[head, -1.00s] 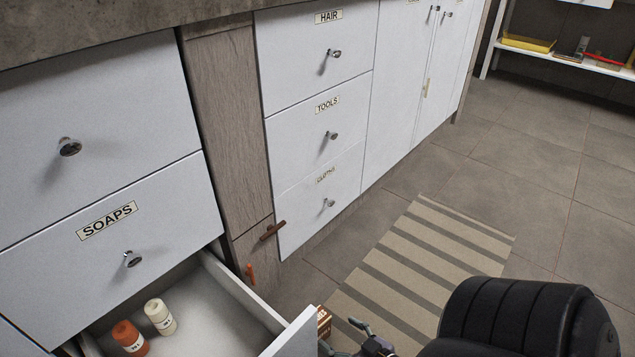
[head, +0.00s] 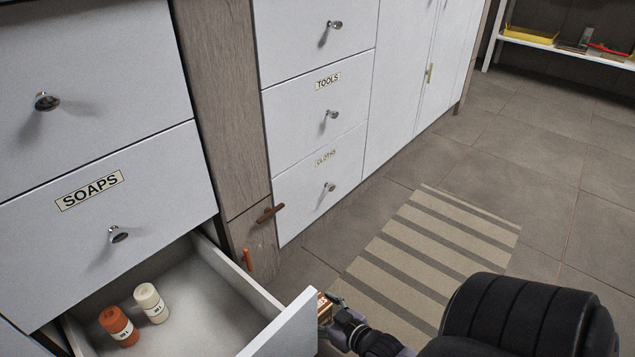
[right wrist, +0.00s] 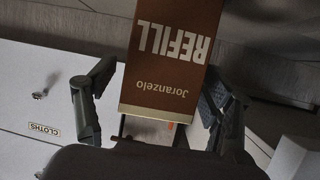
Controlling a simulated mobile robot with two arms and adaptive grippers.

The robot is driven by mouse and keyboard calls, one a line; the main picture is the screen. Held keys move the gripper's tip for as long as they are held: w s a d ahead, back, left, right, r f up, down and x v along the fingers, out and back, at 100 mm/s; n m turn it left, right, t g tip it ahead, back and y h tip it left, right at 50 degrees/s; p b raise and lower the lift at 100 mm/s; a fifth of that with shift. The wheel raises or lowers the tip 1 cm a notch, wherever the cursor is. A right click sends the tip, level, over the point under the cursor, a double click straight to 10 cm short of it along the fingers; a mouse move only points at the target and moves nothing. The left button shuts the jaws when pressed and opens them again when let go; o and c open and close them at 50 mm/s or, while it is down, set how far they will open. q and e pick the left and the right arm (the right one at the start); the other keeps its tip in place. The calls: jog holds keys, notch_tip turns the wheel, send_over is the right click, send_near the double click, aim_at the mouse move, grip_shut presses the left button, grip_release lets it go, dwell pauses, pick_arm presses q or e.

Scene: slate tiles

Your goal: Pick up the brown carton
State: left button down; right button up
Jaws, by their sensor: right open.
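The brown carton (head: 323,304) shows only in part in the head view, just past the right end of the open drawer's front, which hides the rest. In the right wrist view the carton (right wrist: 170,62) fills the upper middle, with "REFILL" and "Joranzelo" upside down on its brown and white face. My right gripper (right wrist: 160,88) is open, one finger on each side of the carton's near end, with a visible gap at the left finger. In the head view my right gripper (head: 336,322) is beside the carton. My left gripper is not in view.
An open drawer (head: 215,290) under the SOAPS front holds an orange bottle (head: 118,326) and a cream bottle (head: 151,303). Closed white drawers with knobs stand behind. A striped mat (head: 420,250) lies on the tiled floor, clear on the right. A shelf (head: 560,45) stands far right.

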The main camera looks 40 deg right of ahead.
jog(key=c, duration=1.3)
jog(key=shift+r, duration=0.1)
